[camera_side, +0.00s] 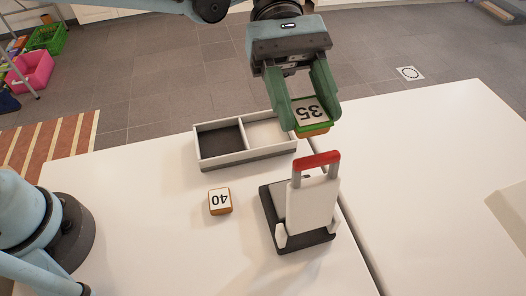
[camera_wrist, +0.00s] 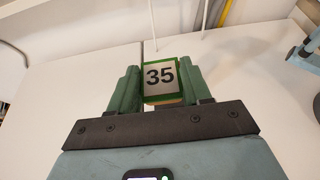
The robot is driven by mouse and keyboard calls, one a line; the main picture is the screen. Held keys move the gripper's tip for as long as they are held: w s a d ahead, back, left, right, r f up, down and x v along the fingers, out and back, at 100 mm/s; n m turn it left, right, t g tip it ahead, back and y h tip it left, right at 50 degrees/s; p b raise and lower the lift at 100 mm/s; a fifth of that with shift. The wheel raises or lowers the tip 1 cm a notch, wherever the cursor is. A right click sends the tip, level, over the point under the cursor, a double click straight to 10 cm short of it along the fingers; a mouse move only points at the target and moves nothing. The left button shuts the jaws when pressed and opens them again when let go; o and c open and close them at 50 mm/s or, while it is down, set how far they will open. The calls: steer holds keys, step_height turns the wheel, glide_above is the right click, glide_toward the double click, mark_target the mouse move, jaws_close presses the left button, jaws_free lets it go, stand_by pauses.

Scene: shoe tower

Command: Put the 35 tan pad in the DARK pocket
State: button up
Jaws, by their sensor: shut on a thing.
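The 35 pad (camera_side: 311,114) has a white face marked 35, a green rim and an orange-tan underside. My gripper (camera_side: 314,108) is shut on it and holds it in the air, above the table. In the wrist view the pad (camera_wrist: 160,76) sits between the two green fingers, its number facing the camera. The two-pocket tray (camera_side: 247,160) lies on the table, to the left of and below my gripper in the side view. Its left pocket has a dark floor (camera_side: 219,140); its right pocket is light. The dark pocket looks empty. My gripper partly covers the tray's right end.
A tan block marked 40 (camera_side: 219,201) lies on the white table in front of the tray. A black-and-white stand with a red handle (camera_side: 316,160) rises below and in front of my gripper. A gap splits the tabletop; the right part is mostly bare.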

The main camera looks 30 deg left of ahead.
step_height(320, 180, down, 18)
steer(key=shift+f, duration=0.15)
stand_by(0.3)
steer(key=shift+f, duration=0.1)
steer(key=o, duration=1.1)
steer(key=shift+o, duration=0.2)
